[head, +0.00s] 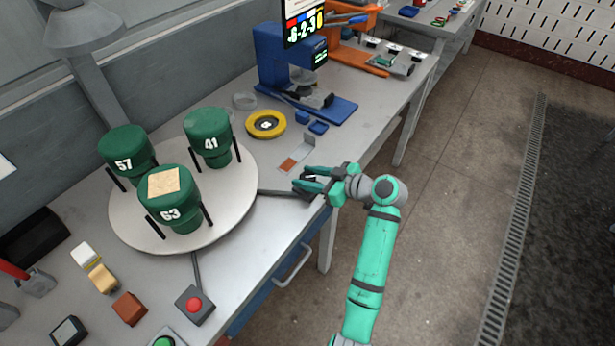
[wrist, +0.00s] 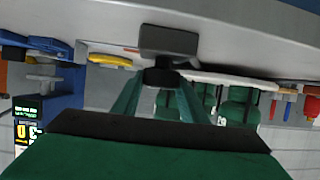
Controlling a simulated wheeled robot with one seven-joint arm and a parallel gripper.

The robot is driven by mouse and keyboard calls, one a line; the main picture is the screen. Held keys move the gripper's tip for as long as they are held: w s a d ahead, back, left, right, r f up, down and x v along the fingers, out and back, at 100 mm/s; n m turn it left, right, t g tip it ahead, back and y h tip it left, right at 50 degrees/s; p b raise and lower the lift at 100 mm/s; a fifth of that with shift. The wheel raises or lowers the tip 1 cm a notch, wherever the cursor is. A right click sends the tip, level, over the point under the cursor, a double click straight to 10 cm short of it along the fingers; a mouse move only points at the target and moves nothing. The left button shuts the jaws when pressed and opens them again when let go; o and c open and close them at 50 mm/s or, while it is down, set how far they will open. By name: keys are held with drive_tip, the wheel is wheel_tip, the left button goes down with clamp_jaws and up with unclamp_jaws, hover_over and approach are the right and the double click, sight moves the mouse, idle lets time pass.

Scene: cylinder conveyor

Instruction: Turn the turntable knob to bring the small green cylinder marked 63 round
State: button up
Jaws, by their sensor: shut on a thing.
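The green cylinder marked 63 (head: 180,222) stands upright at the front of the round pale turntable (head: 225,207), with a tan square patch on top. The green cylinders marked 57 (head: 128,150) and 41 (head: 208,135) stand behind it, left and right. A dark bar (head: 285,193) runs from the turntable's right edge towards my gripper (head: 308,182). In the wrist view, my gripper's teal fingers (wrist: 160,92) are shut on a small black knob (wrist: 163,77), and green cylinders (wrist: 240,105) show upside down behind it. The fingers partly hide the knob.
A yellow ring (head: 266,124) and a blue press-like stand (head: 285,70) sit behind the turntable. A red push button (head: 194,304) and several small blocks lie at the front left. The bench's right edge is beside my gripper, with open floor beyond.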

drive_tip(key=shift+s+f+n+g+y, duration=0.15)
drive_tip(key=shift+n+g+y, duration=0.2)
drive_tip(key=shift+n+g, duration=0.3)
drive_tip(key=shift+w+f+n+g+y, duration=0.15)
drive_tip(key=shift+n+g+y, duration=0.2)
drive_tip(key=shift+n+g, duration=0.3)
idle(1.7)
drive_tip(key=o, duration=1)
drive_tip(key=shift+r, duration=0.15)
drive_tip(key=shift+s+d+r, duration=0.1)
drive_tip(key=shift+d+r, duration=0.1)
drive_tip(key=shift+d, duration=0.1)
drive_tip(key=v, duration=1)
drive_tip(key=shift+d, duration=0.1)
drive_tip(key=shift+o, duration=0.2)
